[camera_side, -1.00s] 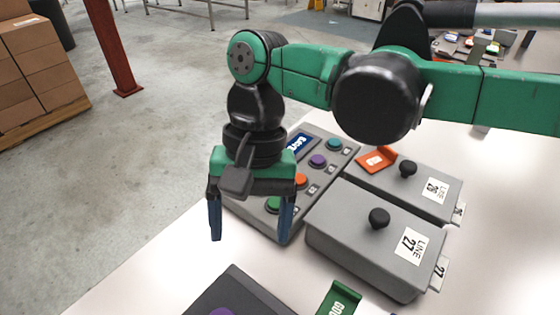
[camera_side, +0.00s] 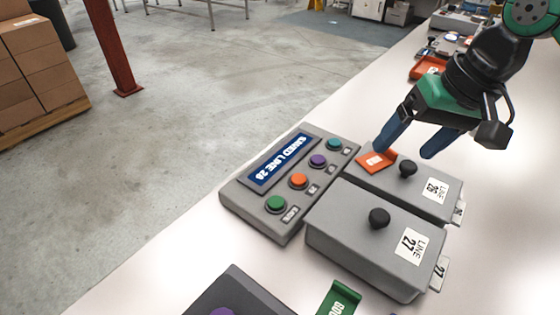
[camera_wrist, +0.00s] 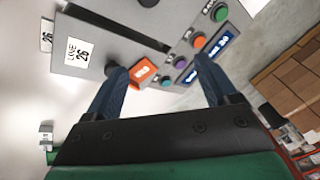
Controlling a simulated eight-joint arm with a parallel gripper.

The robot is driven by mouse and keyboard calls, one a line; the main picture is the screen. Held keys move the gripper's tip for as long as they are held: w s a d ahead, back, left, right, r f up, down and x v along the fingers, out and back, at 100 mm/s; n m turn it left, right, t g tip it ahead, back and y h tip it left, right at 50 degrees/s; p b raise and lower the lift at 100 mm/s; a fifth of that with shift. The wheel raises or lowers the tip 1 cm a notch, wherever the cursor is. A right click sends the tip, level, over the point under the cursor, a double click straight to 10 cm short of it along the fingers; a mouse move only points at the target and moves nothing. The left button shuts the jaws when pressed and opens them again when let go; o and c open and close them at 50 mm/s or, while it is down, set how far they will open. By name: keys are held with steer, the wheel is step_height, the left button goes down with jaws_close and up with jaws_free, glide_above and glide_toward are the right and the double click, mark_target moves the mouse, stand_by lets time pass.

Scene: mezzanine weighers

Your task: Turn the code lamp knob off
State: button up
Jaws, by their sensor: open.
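No knob in view carries a readable code lamp label, so I cannot tell which one it is. A black round knob (camera_side: 408,169) stands on the grey LINE 26 box (camera_side: 436,206); both also show in the wrist view, the knob (camera_wrist: 112,68) and the box (camera_wrist: 95,18). Another black knob (camera_side: 379,218) stands on the grey LINE 27 box (camera_side: 345,232). A dark box at the bottom edge has a purple round part (camera_side: 222,311), cut off by the frame. My gripper (camera_side: 405,150) is open and empty, above the LINE 26 box; its fingers show in the wrist view (camera_wrist: 162,66).
A grey panel (camera_side: 240,203) has coloured buttons and a lit blue display (camera_side: 284,164) that seems to read SAVED LINE 26. A green tag (camera_side: 338,301) is near the front.

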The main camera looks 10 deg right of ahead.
steer(key=shift+s+d+t, duration=0.15)
steer(key=shift+d+t, duration=0.15)
steer(key=shift+d, duration=0.65)
steer(key=shift+s+d+t, duration=0.15)
steer(key=shift+d+t, duration=0.15)
steer(key=shift+d, duration=0.6)
steer(key=s+d+f+t+h, duration=0.2)
steer(key=s+d+f+t, duration=0.1)
steer(key=d, duration=0.7)
steer(key=shift+s+d+f+n+h, duration=0.15)
steer(key=shift+s+d+n+h, duration=0.15)
steer(key=shift+s, duration=0.1)
